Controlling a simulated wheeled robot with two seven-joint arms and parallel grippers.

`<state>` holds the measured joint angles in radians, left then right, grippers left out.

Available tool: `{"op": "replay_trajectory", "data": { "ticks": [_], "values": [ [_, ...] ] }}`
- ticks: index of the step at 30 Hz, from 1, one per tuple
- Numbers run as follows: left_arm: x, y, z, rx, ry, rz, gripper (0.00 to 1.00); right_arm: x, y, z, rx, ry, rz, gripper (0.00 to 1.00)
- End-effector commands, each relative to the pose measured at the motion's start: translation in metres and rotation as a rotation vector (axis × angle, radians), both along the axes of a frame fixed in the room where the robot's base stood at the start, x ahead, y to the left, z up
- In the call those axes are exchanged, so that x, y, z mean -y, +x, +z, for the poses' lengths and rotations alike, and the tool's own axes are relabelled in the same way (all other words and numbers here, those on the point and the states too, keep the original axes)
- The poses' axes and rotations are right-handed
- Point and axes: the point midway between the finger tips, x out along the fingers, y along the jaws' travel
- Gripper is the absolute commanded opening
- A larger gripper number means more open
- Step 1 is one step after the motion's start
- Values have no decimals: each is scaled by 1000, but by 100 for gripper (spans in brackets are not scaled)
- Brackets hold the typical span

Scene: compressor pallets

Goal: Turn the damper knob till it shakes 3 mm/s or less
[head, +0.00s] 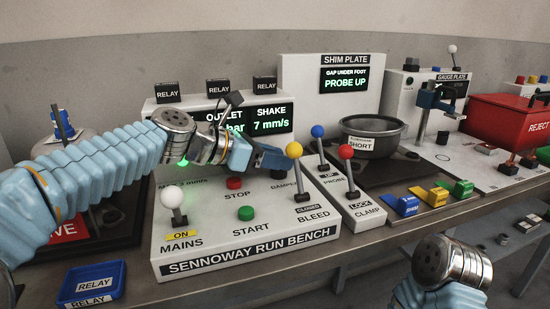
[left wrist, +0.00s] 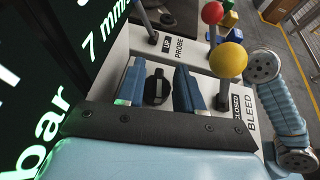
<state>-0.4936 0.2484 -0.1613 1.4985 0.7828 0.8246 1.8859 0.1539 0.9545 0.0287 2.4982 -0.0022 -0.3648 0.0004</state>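The damper knob (left wrist: 157,88) is black and shows in the left wrist view between the two blue fingers of my left gripper (left wrist: 158,86). The fingers are open, with a gap on each side of the knob.
A yellow-ball BLEED lever (head: 294,150) stands close to the right of my left gripper. Blue PROBE (head: 318,131) and red CLAMP (head: 346,152) levers stand beyond it. The white MAINS lever (head: 172,197), at ON, and the green START button (head: 245,213) are at the front.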

Motion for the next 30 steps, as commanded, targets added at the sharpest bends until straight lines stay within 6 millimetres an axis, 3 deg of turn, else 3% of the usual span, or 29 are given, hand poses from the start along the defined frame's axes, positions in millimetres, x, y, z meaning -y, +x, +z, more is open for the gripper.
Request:
{"op": "replay_trajectory", "data": {
  "ticks": [12, 23, 30],
  "values": [
    [-54, -24, 24, 0, 0, 2, 36, 0, 0, 3, 0, 0, 0, 43],
    [-63, -28, 28, -2, 1, 0, 36, 0, 0, 3, 0, 0, 0, 43],
    [-57, -21, 40, 76, -12, 8, 36, 0, 0, 1, 0, 0, 0, 9]
  ]
}}
